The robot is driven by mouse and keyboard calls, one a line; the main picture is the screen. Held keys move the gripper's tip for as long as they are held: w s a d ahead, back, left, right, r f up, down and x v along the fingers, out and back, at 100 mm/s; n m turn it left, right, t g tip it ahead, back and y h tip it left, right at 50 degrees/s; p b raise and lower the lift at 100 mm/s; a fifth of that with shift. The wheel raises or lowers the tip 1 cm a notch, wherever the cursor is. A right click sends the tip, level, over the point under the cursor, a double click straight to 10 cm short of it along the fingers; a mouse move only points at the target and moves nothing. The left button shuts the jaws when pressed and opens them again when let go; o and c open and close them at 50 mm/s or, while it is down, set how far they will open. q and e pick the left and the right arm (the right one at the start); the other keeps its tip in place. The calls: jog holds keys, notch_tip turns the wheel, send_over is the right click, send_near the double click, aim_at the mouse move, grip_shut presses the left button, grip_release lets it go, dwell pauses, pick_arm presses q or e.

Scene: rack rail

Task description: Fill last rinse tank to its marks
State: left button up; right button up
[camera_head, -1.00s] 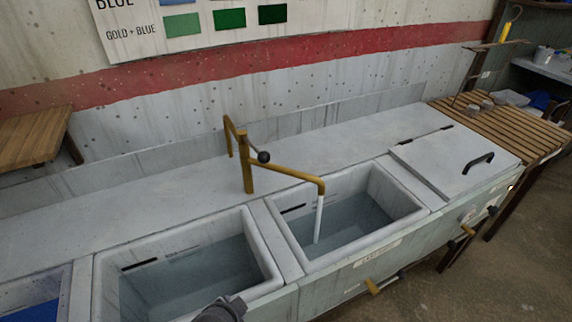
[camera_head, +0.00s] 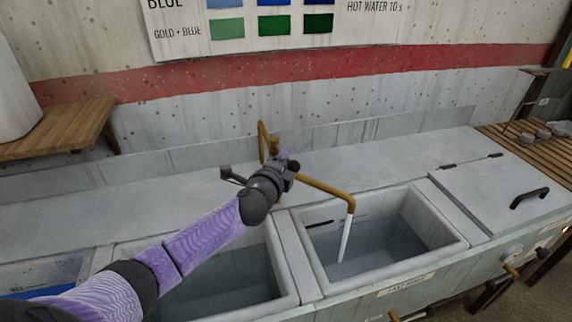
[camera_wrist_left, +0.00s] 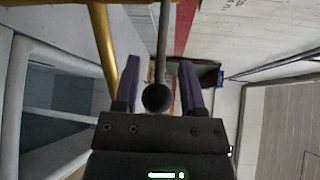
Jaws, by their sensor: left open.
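The last rinse tank (camera_head: 440,225) is the basin labelled "LAST RINSE" on its front, with dark marks on its inner back wall. Clear water (camera_head: 375,250) stands in it below the marks. A white stream (camera_head: 346,240) falls from the end of the brass spout (camera_head: 330,188) into it. My left gripper (camera_head: 284,163) is at the brass tap post, covering much of it. In the left wrist view my open left gripper (camera_wrist_left: 159,80) has the tap lever's dark round knob (camera_wrist_left: 156,97) between its fingers, with gaps showing at both sides. My right gripper is out of view.
A second basin (camera_head: 288,285) with water lies left, partly behind my left arm. A lidded section (camera_head: 500,190) with a black handle is to the right, then a slatted wooden rack (camera_head: 535,150). A wooden shelf (camera_head: 65,130) holds a white container (camera_head: 12,90) at left.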

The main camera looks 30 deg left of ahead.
pick_arm(q)
jog(key=shift+w+a+f, duration=0.1)
jog(key=shift+w+a, duration=0.05)
jog(key=shift+w, duration=0.5)
grip_shut()
jog(key=shift+f, duration=0.1)
dwell(0.9)
